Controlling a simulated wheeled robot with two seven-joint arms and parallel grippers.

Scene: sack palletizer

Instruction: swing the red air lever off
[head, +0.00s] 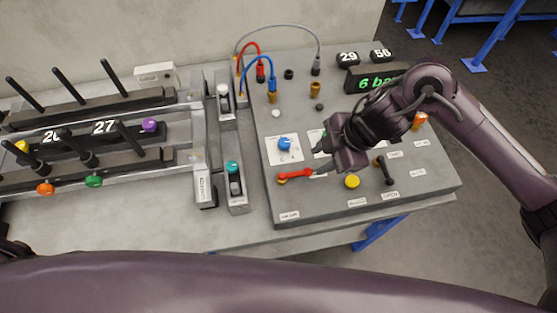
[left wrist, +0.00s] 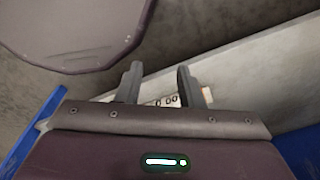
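The red lever (head: 296,175) lies on the sloping grey control panel (head: 330,208), near its front left. Its handle runs left to right, slightly tilted. My right gripper (head: 319,159) is just above and right of the lever's right end, pointing left. Its two dark fingers look apart with nothing visible between them; I cannot tell whether one touches the lever. My left gripper (left wrist: 157,84) shows in the left wrist view, with its fingers spread and empty, away from the panel. It is not clearly seen in the head view.
A blue knob (head: 285,143) sits behind the lever. A yellow button (head: 352,181) and a black lever (head: 385,170) are to its right. Hoses, a green display (head: 376,84) and number tiles are at the back. A rack with dark pegs (head: 75,146) stands left.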

